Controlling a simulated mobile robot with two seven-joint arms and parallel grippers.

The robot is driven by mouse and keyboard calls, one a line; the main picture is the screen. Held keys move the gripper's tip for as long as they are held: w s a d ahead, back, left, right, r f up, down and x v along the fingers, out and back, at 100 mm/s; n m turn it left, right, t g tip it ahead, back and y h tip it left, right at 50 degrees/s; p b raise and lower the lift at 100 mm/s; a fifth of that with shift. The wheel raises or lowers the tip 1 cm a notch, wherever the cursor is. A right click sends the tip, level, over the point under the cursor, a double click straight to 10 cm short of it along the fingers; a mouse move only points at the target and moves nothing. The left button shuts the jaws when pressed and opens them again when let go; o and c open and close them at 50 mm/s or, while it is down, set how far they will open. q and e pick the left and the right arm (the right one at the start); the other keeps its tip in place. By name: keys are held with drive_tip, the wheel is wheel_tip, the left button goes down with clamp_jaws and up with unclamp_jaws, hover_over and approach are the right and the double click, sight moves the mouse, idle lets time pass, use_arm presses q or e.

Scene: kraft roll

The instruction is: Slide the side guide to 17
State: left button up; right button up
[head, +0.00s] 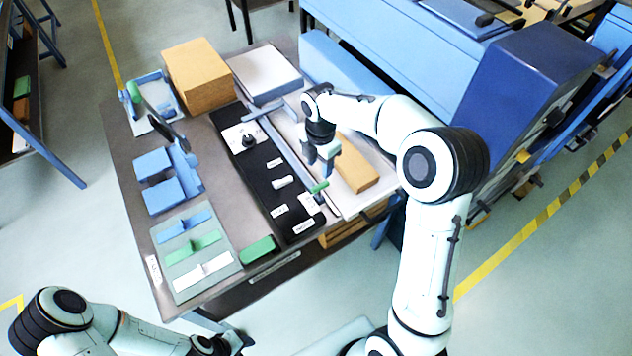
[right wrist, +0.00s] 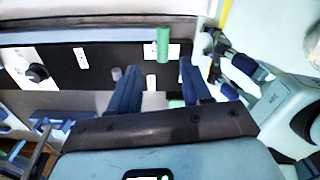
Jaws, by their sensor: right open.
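The side guide appears to be the long blue-grey bar (head: 287,145) beside the black panel (head: 262,170), with a green handle (head: 319,187) at its near end. The green handle also shows in the right wrist view (right wrist: 163,44), ahead of the gap between my fingers. My right gripper (head: 325,166) is open and points down just above and behind the handle; its two blue fingers show apart in the right wrist view (right wrist: 160,72). I see no contact with the handle. The scale numbers are too small to read. My left gripper (head: 232,342) is low at the bottom edge, its jaws unclear.
A brown block (head: 356,162) lies on the white sheet right of the bar. A black knob (head: 248,141) and white labels sit on the panel. A grey tray (head: 197,250) with coloured pieces, a green block (head: 257,249) and a cardboard stack (head: 198,75) stand on the table.

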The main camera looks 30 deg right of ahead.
sight(320, 184)
drive_tip(key=f, duration=1.1)
drive_tip(key=shift+s+f+b, duration=0.2)
drive_tip(key=shift+f+b, duration=0.1)
drive_tip(key=shift+f, duration=0.1)
use_arm(q)
drive_tip(key=shift+s+f, duration=0.5)
drive_tip(key=shift+s, duration=0.15)
use_arm(e)
clamp_jaws()
drive_tip(key=shift+s+f+b, duration=0.1)
drive_tip(key=shift+s+b, duration=0.3)
drive_tip(key=shift+s, duration=0.35)
drive_tip(key=shift+s+r, duration=0.15)
drive_tip(key=shift+r, duration=0.05)
use_arm(q)
drive_tip(key=shift+s+f, duration=0.4)
drive_tip(key=shift+f, duration=0.1)
use_arm(e)
unclamp_jaws()
